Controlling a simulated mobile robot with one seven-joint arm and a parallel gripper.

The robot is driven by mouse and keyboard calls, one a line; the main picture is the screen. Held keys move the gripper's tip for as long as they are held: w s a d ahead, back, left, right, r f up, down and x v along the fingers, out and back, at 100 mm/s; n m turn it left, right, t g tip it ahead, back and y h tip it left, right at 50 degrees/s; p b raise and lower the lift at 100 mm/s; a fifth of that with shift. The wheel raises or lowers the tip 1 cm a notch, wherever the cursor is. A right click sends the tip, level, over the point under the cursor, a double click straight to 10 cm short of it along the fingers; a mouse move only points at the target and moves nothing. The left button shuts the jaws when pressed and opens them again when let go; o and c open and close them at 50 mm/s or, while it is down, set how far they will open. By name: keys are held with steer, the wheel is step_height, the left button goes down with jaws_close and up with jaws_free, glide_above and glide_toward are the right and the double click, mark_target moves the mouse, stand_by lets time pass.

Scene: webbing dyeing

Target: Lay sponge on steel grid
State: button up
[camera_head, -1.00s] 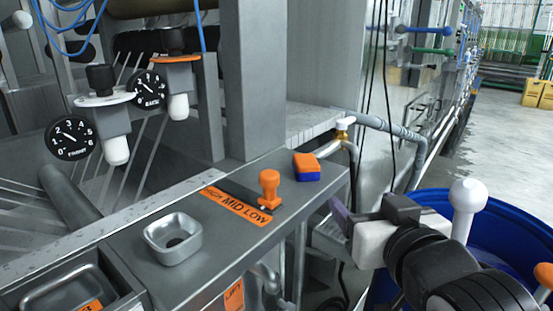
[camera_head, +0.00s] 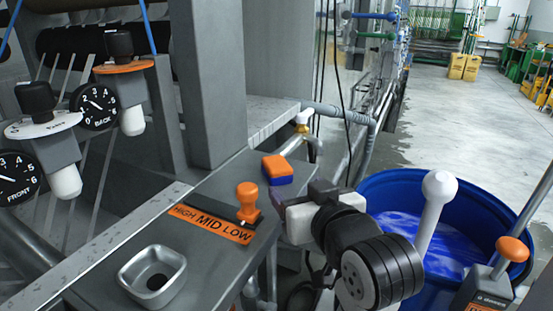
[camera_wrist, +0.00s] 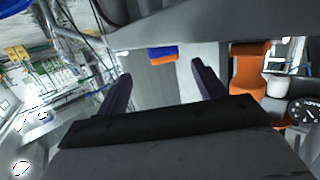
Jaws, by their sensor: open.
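The sponge (camera_head: 277,168) is a small block, orange on top and blue below. It lies on the grey console top (camera_head: 205,215) near its right end. The wrist view also shows the sponge (camera_wrist: 163,54), upside down, beyond and between the fingertips. My gripper (camera_wrist: 160,75) is open and empty, its two dark fingers apart. In the head view my gripper is just to the right of and below the sponge, partly hidden by my wrist. I cannot make out a steel grid for certain in either view.
An orange-knobbed lever (camera_head: 247,203) stands beside the sponge at a HIGH MID LOW label. A steel basin with a drain hole (camera_head: 152,276) is set in the console. A blue drum (camera_head: 380,182) with blue liquid stands at right. A grey pipe (camera_head: 350,115) runs behind.

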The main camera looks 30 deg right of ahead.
mark_target(282, 176)
steer(key=p+x, duration=0.1)
steer(key=p, duration=0.1)
steer(key=p+x, duration=0.1)
steer(key=p, duration=0.2)
steer(key=p+x, duration=0.1)
steer(key=p, duration=0.1)
steer(key=shift+w+r, duration=0.25)
steer(key=shift+r, duration=0.05)
steer(key=shift+w+d+f+p, duration=0.1)
steer(key=shift+w+f+p, duration=0.3)
steer(key=shift+p, duration=0.75)
steer(key=p+x, duration=0.1)
steer(key=x, duration=0.3)
steer(key=shift+w+p, duration=0.15)
steer(key=shift+p, duration=0.25)
steer(key=shift+w+f, duration=0.15)
steer(key=shift+w, duration=0.35)
steer(key=c, duration=1.1)
